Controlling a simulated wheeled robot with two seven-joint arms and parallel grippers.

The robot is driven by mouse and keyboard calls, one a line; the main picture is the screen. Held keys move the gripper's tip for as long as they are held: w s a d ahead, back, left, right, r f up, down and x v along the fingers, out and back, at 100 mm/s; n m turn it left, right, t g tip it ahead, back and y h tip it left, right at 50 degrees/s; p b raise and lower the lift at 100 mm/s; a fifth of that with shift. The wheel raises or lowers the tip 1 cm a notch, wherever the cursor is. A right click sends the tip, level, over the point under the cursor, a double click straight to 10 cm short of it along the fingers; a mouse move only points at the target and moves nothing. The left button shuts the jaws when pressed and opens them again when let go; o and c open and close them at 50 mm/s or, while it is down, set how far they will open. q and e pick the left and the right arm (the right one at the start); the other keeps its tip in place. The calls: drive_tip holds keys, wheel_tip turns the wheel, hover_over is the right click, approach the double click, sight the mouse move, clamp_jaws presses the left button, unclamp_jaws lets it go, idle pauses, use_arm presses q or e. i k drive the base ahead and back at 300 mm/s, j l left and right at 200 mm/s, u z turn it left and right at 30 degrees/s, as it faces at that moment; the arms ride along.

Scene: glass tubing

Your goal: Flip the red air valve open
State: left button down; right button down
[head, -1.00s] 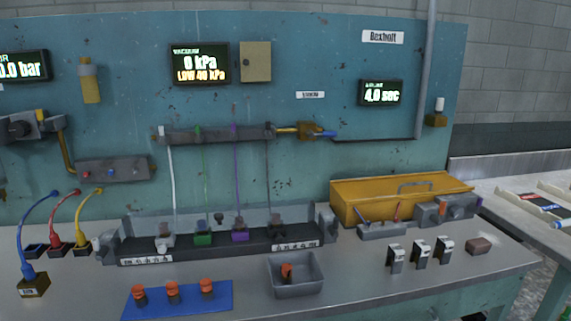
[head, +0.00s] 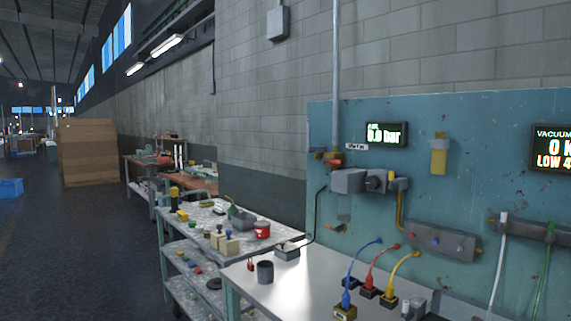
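A small valve with a red handle (head: 333,162) sits near the left edge of the teal panel, low on the grey vertical pipe (head: 336,60). The red handle looks roughly level; its exact setting is too small to tell. A grey regulator block (head: 349,181) with a dark round knob is just below and right of it. The air display (head: 386,135) above right of the valve reads about 0.0 bar. Neither of my grippers shows in the head view.
Blue, red and yellow hoses (head: 377,263) rise from small blocks on the bench below the panel. A dark cup (head: 265,271) stands at the bench's left end. A loaded cart (head: 215,238) stands left of the bench. The aisle floor (head: 85,240) further left is clear.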

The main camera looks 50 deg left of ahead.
sight(327, 159)
drive_tip(key=u, duration=1.25)
drive_tip(key=z, duration=0.4)
drive_tip(key=j+z, duration=0.25)
drive_tip(key=z, duration=0.15)
drive_tip(key=j+z, duration=0.6)
drive_tip(key=z, duration=0.15)
drive_tip(key=k+j+z, duration=0.1)
drive_tip(key=j, duration=0.35)
drive_tip(key=k+j+z, duration=0.15)
drive_tip(key=j, duration=0.3)
drive_tip(key=j+z, duration=0.1)
drive_tip(key=j, duration=0.35)
drive_tip(key=k+j+z, duration=0.1)
drive_tip(key=j, duration=0.3)
drive_tip(key=k+j+z, duration=0.15)
drive_tip(key=j, duration=0.25)
drive_tip(key=k+j+z, duration=0.1)
drive_tip(key=k+j, duration=0.15)
drive_tip(key=j, duration=0.15)
drive_tip(key=k+j, duration=0.15)
drive_tip(key=j, duration=0.2)
drive_tip(key=k+j, duration=0.15)
drive_tip(key=j, duration=0.15)
drive_tip(key=k+j, duration=0.2)
drive_tip(key=j, duration=0.15)
